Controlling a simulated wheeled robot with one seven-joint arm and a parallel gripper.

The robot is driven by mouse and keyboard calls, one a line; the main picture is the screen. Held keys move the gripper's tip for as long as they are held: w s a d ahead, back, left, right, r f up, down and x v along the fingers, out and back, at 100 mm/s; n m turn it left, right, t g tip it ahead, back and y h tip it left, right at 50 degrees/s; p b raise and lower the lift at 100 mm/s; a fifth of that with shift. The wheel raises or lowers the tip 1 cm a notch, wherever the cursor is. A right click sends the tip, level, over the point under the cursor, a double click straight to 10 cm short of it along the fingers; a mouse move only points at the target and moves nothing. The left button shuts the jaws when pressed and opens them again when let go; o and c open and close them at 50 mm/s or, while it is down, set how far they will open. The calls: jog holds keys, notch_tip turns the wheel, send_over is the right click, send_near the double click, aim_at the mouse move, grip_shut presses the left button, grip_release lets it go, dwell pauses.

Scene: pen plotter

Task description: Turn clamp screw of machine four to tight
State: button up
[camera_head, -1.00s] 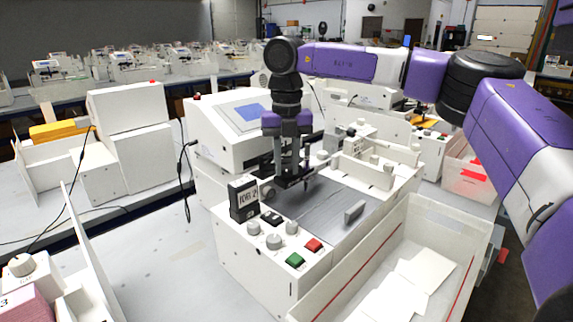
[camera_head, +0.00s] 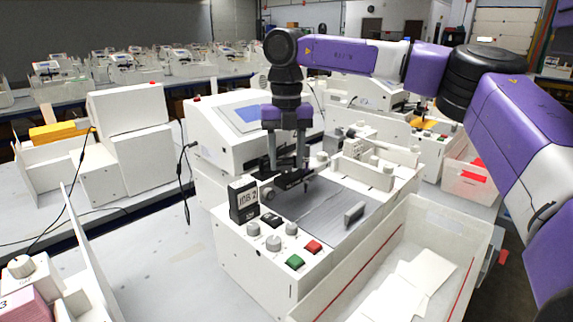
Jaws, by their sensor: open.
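A white plotter machine (camera_head: 262,268) stands in front of me with a grey plate (camera_head: 325,212), a dark sign (camera_head: 243,198), and knobs and buttons along its front. I cannot read a machine number four on it. A small round grey knob (camera_head: 267,194) shows beside the dark pen carriage (camera_head: 290,181); I cannot tell for sure that it is the clamp screw. My gripper (camera_head: 286,164) points down over the carriage, with its fingers apart and nothing visible between them. Whether the fingertips touch the carriage is unclear.
A white bin (camera_head: 447,225) with paper sheets stands against the machine's right side. A white console with a blue screen (camera_head: 245,112) stands behind it. A black cable (camera_head: 186,185) hangs at left. The grey tabletop (camera_head: 165,255) left of the machine is mostly clear.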

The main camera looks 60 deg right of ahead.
aim_at(286, 170)
notch_tip(286, 170, up, 6)
dwell(0.4)
dwell(0.4)
